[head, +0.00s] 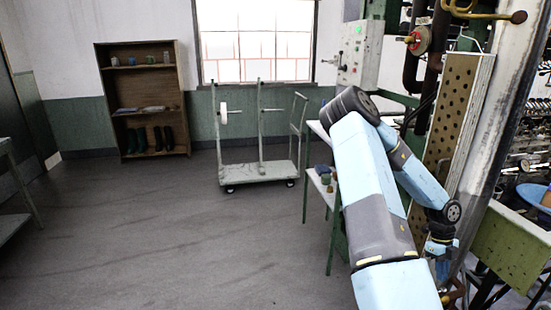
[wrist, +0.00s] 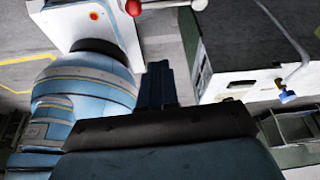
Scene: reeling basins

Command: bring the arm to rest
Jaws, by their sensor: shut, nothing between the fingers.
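My blue and grey arm rises from the bottom of the head view, bends at a dark elbow joint near the green workbench, and folds back down to the right. Its wrist end hangs beside the perforated tan panel (head: 455,115). The fingers cannot be made out clearly in the head view. In the wrist view my gripper (wrist: 157,70) shows as two dark fingers pressed together, with nothing between them. Part of my own blue arm fills the left of that view.
A grey trolley (head: 258,172) stands below the window, and a wooden shelf (head: 147,97) with boots is at the back left. A white control box (head: 359,54) hangs above the workbench. A blue basin (head: 533,197) is at the right.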

